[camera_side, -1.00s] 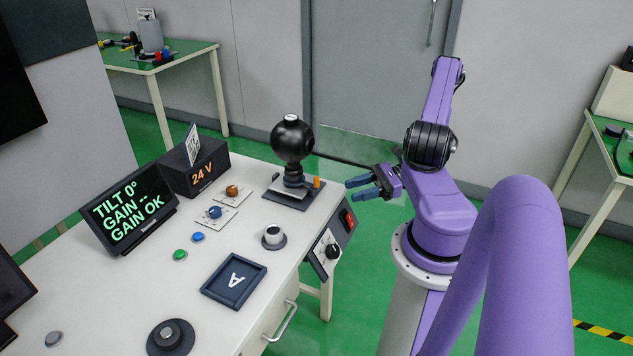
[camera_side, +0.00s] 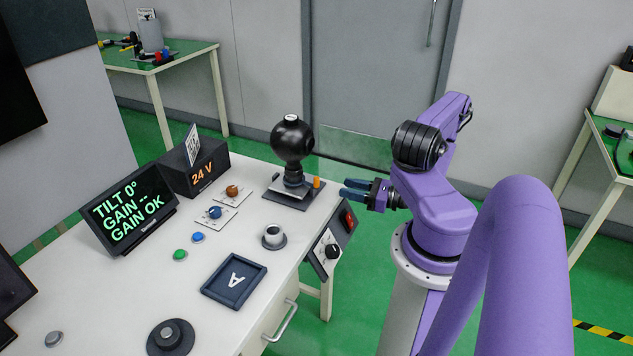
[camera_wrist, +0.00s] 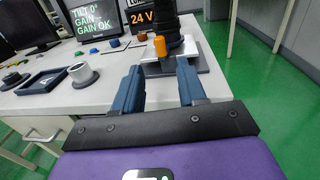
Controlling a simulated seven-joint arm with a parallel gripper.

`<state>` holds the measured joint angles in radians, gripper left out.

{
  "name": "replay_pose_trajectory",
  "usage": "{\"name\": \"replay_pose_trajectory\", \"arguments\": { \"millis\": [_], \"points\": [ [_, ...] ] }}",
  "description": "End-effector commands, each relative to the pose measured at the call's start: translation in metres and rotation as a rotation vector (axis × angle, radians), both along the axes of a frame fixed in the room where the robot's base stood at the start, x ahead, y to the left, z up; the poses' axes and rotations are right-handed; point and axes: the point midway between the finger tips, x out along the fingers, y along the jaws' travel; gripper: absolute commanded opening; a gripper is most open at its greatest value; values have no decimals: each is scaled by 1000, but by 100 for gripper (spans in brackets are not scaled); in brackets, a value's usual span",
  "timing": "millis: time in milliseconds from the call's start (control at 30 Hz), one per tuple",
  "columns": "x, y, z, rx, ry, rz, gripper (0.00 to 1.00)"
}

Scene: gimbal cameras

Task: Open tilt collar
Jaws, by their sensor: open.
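The gimbal camera is a black ball head (camera_side: 292,140) on a dark collar and stem (camera_side: 294,177), standing on a plate at the table's back right corner. The ball is out of the wrist view.
The display (camera_side: 128,210) reads TILT 0°, GAIN --, GAIN OK. A 24 V box (camera_side: 197,172), small orange and blue knobs, buttons, a white cup-like knob (camera_side: 273,235) and a tray marked A (camera_side: 235,280) occupy the white table (camera_side: 205,315). A switch panel (camera_side: 333,242) hangs at its right edge.

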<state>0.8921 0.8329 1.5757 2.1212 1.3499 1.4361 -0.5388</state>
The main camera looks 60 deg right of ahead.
Motion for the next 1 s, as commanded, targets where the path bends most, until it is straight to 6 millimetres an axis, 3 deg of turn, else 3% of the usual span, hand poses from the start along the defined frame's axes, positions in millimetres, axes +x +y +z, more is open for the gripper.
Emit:
{"name": "replay_pose_trajectory", "arguments": {
  "millis": [300, 500, 700, 1000],
  "points": [
    [61, 8, 0, -3, 1, 8, 41],
    [90, 10, 0, -3, 1, 6, 41],
    [104, 11, 0, -2, 0, 2, 41],
    [106, 11, 0, -1, 0, 1, 41]
  ]
}}
